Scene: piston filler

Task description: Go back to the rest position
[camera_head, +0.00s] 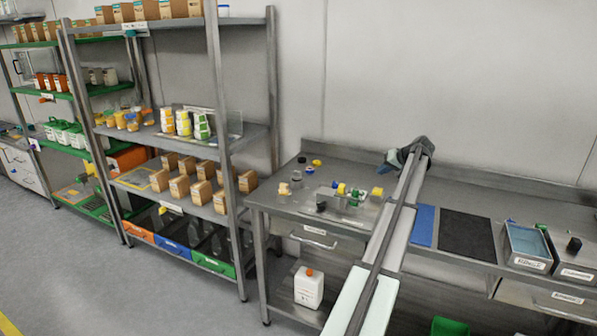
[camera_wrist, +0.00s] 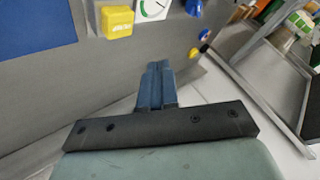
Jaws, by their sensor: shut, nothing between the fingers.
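My gripper (camera_head: 390,158) shows in the head view at the far end of my arm, over the back part of the steel workbench (camera_head: 335,222). In the wrist view the blue-grey fingers of my gripper (camera_wrist: 156,86) are pressed together, with nothing between them. No held object shows in either view. Small parts lie on the bench to the left of my gripper, among them a yellow piece (camera_head: 377,192) and a green piece (camera_head: 354,198). My gripper appears apart from them.
A blue mat (camera_head: 423,225), a black mat (camera_head: 466,236) and a metal bin (camera_head: 527,246) are right of my arm. Shelving (camera_head: 215,110) with boxes stands left. The wrist view shows a yellow box (camera_wrist: 117,21) and a dial (camera_wrist: 152,9) nearby. Floor at left is clear.

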